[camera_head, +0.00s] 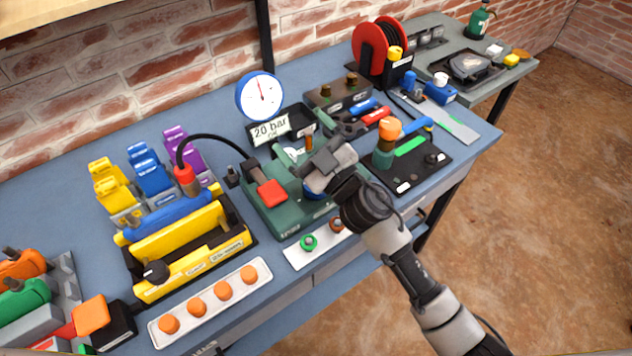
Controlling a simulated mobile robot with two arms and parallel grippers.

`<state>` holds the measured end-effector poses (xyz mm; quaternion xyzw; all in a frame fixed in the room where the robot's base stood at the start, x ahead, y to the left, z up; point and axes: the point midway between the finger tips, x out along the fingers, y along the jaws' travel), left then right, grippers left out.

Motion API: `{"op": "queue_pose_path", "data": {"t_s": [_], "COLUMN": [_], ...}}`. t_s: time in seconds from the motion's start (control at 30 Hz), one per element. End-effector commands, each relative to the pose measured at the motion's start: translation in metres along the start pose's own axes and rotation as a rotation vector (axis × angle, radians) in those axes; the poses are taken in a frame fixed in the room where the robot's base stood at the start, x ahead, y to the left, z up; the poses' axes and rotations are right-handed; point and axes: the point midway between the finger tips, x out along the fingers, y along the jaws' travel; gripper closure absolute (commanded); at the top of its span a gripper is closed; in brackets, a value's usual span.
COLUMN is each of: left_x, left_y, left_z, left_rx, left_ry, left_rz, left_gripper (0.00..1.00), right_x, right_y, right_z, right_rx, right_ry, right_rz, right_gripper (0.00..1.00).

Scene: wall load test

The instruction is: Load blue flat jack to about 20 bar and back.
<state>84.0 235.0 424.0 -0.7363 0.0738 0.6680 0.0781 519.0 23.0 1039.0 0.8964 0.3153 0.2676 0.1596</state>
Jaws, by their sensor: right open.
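A blue bar-like piece (175,215), which looks like the flat jack, lies in a yellow frame (195,262) at left centre. A red coupling (186,176) stands at its back, and a black hose (225,142) arches from it to a green unit (285,210) with a red pad (271,193). The round gauge (261,97) stands behind, above a "20 bar" card (270,131); its needle points near the top. My right gripper (318,172) is open over the green unit's right side, hiding part of it; I cannot tell whether it touches. My left gripper is out of view.
A white tray with orange discs (212,300) lies at the front edge. Yellow, blue and purple blocks (150,172) stand behind the frame. A dark tray with an orange-topped post (389,130) is right of my gripper, and a red reel (380,45) stands at the back.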

Motion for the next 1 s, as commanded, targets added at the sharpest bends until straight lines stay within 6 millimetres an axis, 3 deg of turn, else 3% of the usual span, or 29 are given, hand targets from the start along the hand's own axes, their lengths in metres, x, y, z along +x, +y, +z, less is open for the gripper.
{"op": "queue_pose_path", "data": {"t_s": [0.03, 0.17, 0.3, 0.37, 0.47, 0.6, 0.8, 1.0], "left_x": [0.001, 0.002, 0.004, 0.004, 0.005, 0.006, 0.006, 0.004], "left_y": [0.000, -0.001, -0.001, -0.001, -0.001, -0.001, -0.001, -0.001], "left_z": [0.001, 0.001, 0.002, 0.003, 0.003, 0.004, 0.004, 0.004], "left_rx": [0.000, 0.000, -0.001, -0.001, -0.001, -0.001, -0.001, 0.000], "left_ry": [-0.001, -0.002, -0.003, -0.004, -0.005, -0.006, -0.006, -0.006], "left_rz": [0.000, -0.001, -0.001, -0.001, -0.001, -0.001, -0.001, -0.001], "left_gripper": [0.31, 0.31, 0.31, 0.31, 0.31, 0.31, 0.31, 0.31], "right_x": [0.018, 0.037, 0.030, 0.021, 0.007, -0.008, -0.017, -0.024], "right_y": [-0.016, -0.069, -0.110, -0.116, -0.104, -0.060, -0.006, 0.000], "right_z": [-0.018, -0.044, -0.034, -0.018, 0.011, 0.042, 0.054, 0.064], "right_rx": [-0.053, -0.184, -0.348, -0.423, -0.549, -0.690, -0.787, -0.797], "right_ry": [0.100, 0.264, 0.253, 0.178, -0.029, -0.403, -0.792, -0.877], "right_rz": [-0.129, -0.532, -1.007, -1.207, -1.493, -1.743, -1.848, -1.859], "right_gripper": [0.14, 0.14, 0.14, 0.14, 0.14, 0.14, 0.14, 0.14]}}
